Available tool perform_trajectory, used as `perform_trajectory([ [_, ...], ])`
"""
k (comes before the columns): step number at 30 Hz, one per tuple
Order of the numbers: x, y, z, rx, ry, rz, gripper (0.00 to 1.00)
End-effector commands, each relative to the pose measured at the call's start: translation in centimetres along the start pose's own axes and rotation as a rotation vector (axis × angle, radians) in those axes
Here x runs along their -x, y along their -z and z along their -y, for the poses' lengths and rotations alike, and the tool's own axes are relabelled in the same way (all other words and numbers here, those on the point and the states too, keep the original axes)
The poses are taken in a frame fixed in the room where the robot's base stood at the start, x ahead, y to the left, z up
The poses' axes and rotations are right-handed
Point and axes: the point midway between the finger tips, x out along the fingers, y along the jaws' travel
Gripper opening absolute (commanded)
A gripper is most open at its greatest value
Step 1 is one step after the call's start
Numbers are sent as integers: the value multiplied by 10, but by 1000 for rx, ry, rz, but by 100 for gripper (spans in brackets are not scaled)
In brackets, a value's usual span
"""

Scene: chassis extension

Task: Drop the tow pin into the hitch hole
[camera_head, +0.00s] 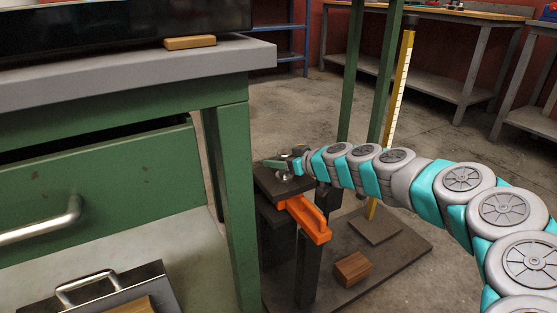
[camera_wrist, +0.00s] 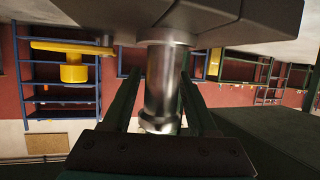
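The tow pin (camera_wrist: 161,85) is a shiny metal cylinder in the middle of the wrist view. Its wider end is nearest the camera, and its far end meets a dark hitch block (camera_wrist: 220,20). The hole is hidden, so how deep the pin sits cannot be told. My gripper (camera_wrist: 160,74) has one finger on each side of the pin, with a visible gap along the left side, and looks open. In the head view my gripper (camera_head: 297,163) is at the dark hitch block (camera_head: 268,180) on top of the stand, and the pin is too small to make out clearly.
An orange bar (camera_head: 308,222) sticks out from the stand. A wooden block (camera_head: 352,267) lies on the stand's dark base plate (camera_head: 405,250). A green workbench (camera_head: 235,185) stands close on the left. A yellow ruler (camera_head: 398,90) stands upright behind my arm. Open floor lies beyond.

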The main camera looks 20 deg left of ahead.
Motion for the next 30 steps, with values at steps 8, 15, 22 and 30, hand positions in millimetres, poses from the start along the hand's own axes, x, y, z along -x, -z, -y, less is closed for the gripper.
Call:
perform_trajectory([
  [8,0,-1,0,-1,0,1,73],
  [15,8,0,0,-2,1,0,73],
  [22,38,0,-1,-2,0,0,73],
  [30,70,0,-1,0,-1,-1,73],
])
